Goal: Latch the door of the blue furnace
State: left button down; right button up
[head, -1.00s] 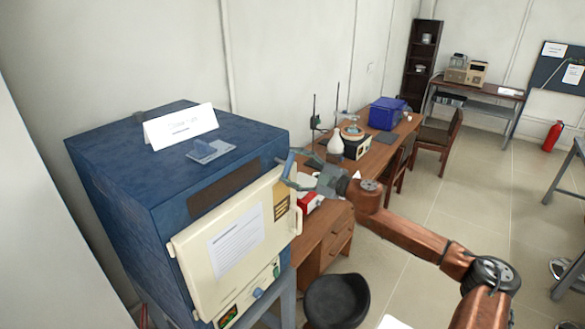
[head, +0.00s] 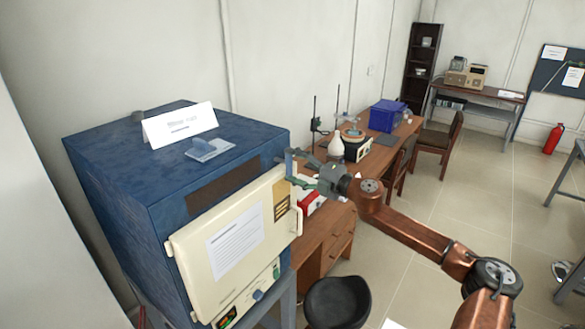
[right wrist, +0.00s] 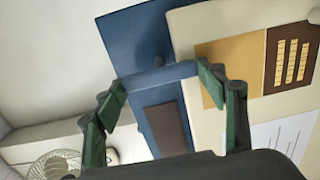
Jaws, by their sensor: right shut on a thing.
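The blue furnace (head: 110,170) stands at the left. Its cream door (head: 190,262) lies across the front, with a white sheet and a pale handle on the right edge. I cannot tell whether a small gap is left. A blue latch lever (head: 290,161) stands at the door's upper right corner. My right gripper (head: 294,167) is at this lever. In the right wrist view the lever (right wrist: 158,76) spans between the two green-padded fingers, and the gripper is shut on it. The door also shows there (right wrist: 205,125). My left gripper is out of view.
A white sign (head: 180,126) and a clear tray (head: 210,149) rest on the furnace top. A wooden desk (head: 322,240) with glassware and a blue box (head: 386,115) runs behind. A dark stool (head: 337,300) stands right of the furnace. Open floor lies further right.

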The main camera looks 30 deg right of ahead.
dwell(0.4)
jog(key=o, duration=1.2)
jog(key=shift+c, duration=0.2)
jog(key=v, duration=1.2)
jog(key=shift+d, duration=0.1)
jog(key=shift+f, duration=0.1)
